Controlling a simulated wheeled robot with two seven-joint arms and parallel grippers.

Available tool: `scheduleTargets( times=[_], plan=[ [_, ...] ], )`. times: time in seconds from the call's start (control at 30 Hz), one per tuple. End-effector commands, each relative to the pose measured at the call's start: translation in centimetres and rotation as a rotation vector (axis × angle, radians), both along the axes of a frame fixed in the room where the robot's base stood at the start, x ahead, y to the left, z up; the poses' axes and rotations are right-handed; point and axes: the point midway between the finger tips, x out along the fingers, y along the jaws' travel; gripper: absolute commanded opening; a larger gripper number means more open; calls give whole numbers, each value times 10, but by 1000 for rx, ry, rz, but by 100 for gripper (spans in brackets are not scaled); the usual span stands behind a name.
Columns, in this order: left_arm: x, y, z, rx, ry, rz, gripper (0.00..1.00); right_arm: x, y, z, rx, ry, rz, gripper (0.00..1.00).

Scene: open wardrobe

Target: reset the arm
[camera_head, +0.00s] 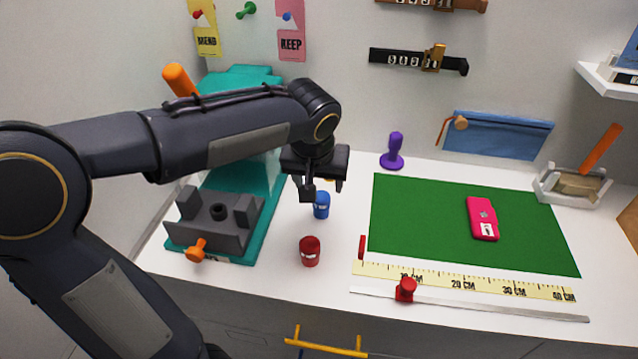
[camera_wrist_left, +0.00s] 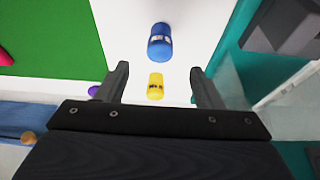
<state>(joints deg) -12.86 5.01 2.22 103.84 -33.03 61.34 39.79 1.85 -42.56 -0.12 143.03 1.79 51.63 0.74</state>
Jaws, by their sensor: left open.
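My left arm reaches in from the left in the head view. My left gripper (camera_head: 319,190) hangs pointing down above the white worktop, just behind the blue cylinder (camera_head: 321,205). In the left wrist view the gripper (camera_wrist_left: 158,78) is open, with nothing between its two fingers. That view shows the blue cylinder (camera_wrist_left: 160,42) beyond the fingertips and a yellow cylinder (camera_wrist_left: 156,86) between the fingers, lower down on the worktop. The yellow one is mostly hidden behind the gripper in the head view. My right gripper is in neither view.
A red cylinder (camera_head: 310,251) stands in front of the blue one. A teal base with a grey fixture (camera_head: 215,228) is at left. A green mat (camera_head: 415,215) with a pink phone (camera_head: 482,218) lies at right, with a ruler (camera_head: 460,282) in front. A purple stamp-like object (camera_head: 392,152) stands behind.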

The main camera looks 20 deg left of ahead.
Motion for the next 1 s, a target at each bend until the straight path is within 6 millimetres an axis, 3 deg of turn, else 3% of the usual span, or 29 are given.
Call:
scheduleTargets(
  times=[0.47, 0.57, 0.73, 0.9, 1.0],
  plan=[
    [-6, 3, 3, -9, 0, -3, 61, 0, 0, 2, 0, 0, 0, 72],
    [-30, 10, 10, -47, 1, -17, 61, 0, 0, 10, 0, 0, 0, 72],
    [-105, 17, 19, -172, -22, -75, 61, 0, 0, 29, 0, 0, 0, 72],
    [-170, 5, 16, -289, -91, -130, 61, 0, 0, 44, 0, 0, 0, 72],
    [-192, -5, 11, -332, -132, -152, 61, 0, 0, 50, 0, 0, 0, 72]
  ],
)
